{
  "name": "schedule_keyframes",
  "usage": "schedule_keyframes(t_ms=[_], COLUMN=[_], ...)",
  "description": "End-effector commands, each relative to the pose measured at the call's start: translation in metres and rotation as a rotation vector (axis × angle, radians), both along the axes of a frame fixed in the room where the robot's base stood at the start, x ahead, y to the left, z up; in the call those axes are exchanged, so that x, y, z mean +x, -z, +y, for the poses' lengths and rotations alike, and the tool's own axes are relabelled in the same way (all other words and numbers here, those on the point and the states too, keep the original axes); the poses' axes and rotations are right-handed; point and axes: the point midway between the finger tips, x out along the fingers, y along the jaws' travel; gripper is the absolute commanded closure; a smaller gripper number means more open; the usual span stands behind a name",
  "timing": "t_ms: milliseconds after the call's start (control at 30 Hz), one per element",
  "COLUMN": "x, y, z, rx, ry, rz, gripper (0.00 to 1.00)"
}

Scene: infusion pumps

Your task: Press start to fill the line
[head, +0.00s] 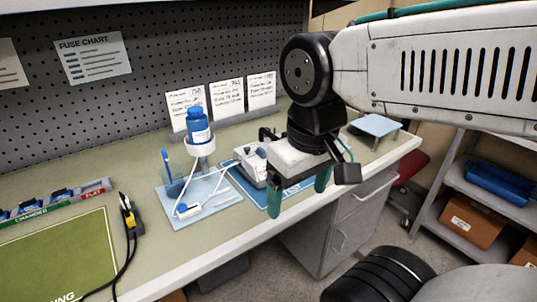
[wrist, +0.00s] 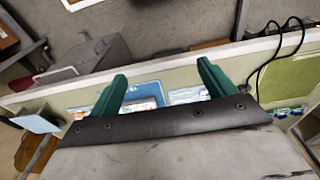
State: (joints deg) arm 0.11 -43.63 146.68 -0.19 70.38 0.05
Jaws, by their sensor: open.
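A small white pump (head: 252,165) stands on a blue mat (head: 272,203) on the bench in the head view. Its start button cannot be made out. A blue-capped bottle (head: 198,128) sits upright in a white ring holder left of the pump. Clear line (head: 213,187) runs over a light blue tray (head: 222,208) below the bottle. My gripper (head: 298,204), with green fingers, is open and empty, above and to the right of the pump. In the wrist view my gripper (wrist: 162,75) is spread over the bench edge, and the blue mat (wrist: 147,90) is partly hidden behind it.
Note cards (head: 228,98) lean behind the pump. A black-and-yellow tool with cables (head: 129,213) and a green mat (head: 60,258) lie at left. A light blue stand (head: 375,126) is at the bench's right end. Drawers (head: 345,222) are below, and shelves with bins (head: 472,222) are at right.

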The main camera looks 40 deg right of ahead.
Motion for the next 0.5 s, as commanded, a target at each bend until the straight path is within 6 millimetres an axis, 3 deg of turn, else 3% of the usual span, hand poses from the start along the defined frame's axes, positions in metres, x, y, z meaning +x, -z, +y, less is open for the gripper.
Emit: schedule_keyframes(t_ms=[33, 267, 300, 500], x=[0.0000, 0.0000, 0.0000, 0.0000], y=[0.0000, 0.0000, 0.0000, 0.0000], z=[0.0000, 0.0000, 0.0000, 0.0000], rx=[0.000, 0.000, 0.000, 0.000], ry=[0.000, 0.000, 0.000, 0.000], rz=[0.000, 0.000, 0.000, 0.000], gripper=[0.32, 0.96, 1.00, 1.00])
